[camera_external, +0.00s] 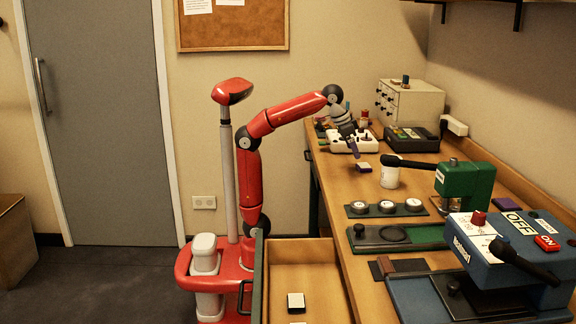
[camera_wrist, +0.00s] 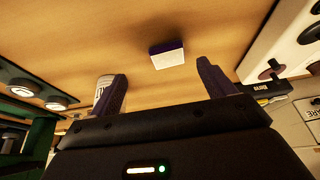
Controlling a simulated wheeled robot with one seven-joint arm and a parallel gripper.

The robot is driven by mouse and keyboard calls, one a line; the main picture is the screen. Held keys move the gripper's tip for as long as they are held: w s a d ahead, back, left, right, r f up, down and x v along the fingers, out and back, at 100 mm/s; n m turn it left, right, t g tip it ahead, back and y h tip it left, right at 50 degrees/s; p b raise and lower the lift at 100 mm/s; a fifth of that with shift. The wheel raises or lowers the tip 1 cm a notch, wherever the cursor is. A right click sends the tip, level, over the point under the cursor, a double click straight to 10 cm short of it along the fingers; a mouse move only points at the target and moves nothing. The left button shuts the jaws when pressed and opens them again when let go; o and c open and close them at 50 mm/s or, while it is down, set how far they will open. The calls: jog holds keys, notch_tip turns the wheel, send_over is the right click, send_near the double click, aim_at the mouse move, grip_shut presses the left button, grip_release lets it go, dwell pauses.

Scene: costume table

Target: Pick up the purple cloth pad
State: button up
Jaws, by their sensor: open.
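A small purple and white block-like pad (camera_external: 363,168) lies on the wooden table, just below and right of my gripper (camera_external: 355,152) in the external view. In the wrist view the pad (camera_wrist: 167,55) shows a white face and a purple edge. There it appears between and beyond the two dark purple fingers of my gripper (camera_wrist: 162,72). The fingers are apart with nothing between them, and a gap of bare table separates them from the pad. Another flat purple piece (camera_external: 506,204) lies at the table's right side; I cannot tell its material.
A white panel (camera_external: 352,142) stands behind the pad, and a white cup (camera_external: 390,171) to its right, by a green press (camera_external: 468,185). A strip of round dials (camera_external: 386,207) lies nearer. An open drawer (camera_external: 334,285) holds a white-topped block (camera_external: 296,301).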

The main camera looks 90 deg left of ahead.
aim_at(363, 166)
jog(key=shift+w+a+f+n, duration=0.15)
jog(key=shift+w+a+n, duration=0.15)
jog(key=shift+w+a, duration=0.45)
jog(key=b+x, duration=0.1)
jog(key=x, duration=0.6)
jog(key=shift+w+d, duration=0.15)
jog(key=shift+c, duration=0.3)
jog(key=c, duration=1)
